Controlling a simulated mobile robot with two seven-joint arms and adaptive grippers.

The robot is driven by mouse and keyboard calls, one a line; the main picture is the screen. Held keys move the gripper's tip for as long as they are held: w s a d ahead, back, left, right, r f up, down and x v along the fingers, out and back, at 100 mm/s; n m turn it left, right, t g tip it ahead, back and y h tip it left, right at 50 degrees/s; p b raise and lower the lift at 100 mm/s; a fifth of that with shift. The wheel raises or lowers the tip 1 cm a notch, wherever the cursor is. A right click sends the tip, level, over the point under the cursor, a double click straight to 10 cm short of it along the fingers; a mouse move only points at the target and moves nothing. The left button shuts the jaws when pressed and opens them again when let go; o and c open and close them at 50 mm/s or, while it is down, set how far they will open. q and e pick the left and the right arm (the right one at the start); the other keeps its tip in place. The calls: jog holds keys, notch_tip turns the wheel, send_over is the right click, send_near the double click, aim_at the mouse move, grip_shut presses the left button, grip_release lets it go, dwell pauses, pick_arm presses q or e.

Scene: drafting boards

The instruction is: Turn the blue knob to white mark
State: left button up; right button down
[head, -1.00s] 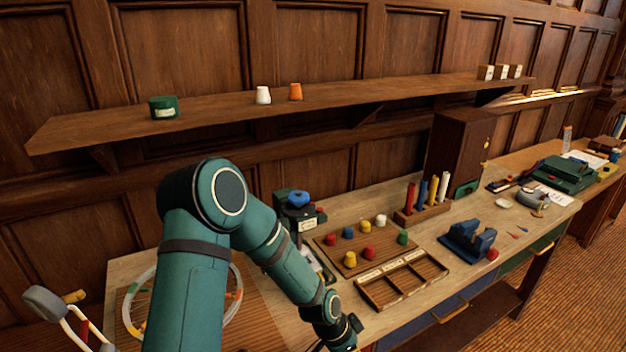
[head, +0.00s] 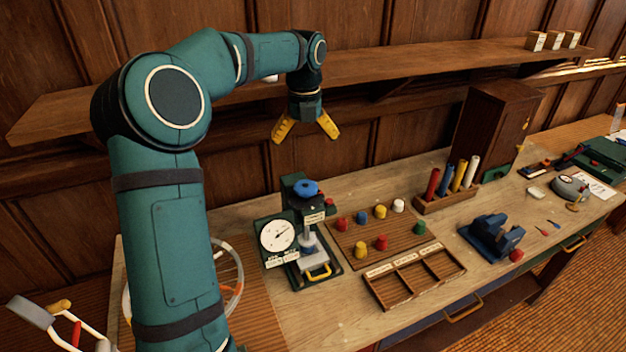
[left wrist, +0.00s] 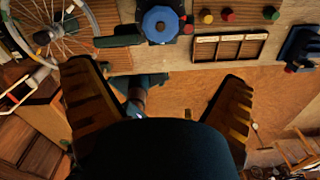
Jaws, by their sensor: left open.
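The blue knob (head: 306,188) sits on top of a dark green press-like device with a white round dial (head: 278,235) at its left. The knob also shows from above in the left wrist view (left wrist: 161,24), near the top edge. My left gripper (head: 305,137) has yellow fingers, points down, and is open and empty. It is above the knob in the head view, with a clear gap. In the left wrist view its two fingers (left wrist: 160,108) are spread wide with nothing between them. I cannot make out a white mark by the knob. My right gripper is not in view.
A peg board (head: 350,252) with several coloured knobs stands right of the device, beside a wooden divided tray (head: 418,299). A rack of coloured tubes (head: 446,201) and a blue vise (head: 490,238) stand farther right. A long shelf (head: 400,68) runs along the wall behind.

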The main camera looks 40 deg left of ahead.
aim_at(306, 187)
pick_arm(q)
notch_tip(306, 187, down, 14)
jog(key=shift+r, duration=0.15)
dwell(0.3)
jog(key=c, duration=1.2)
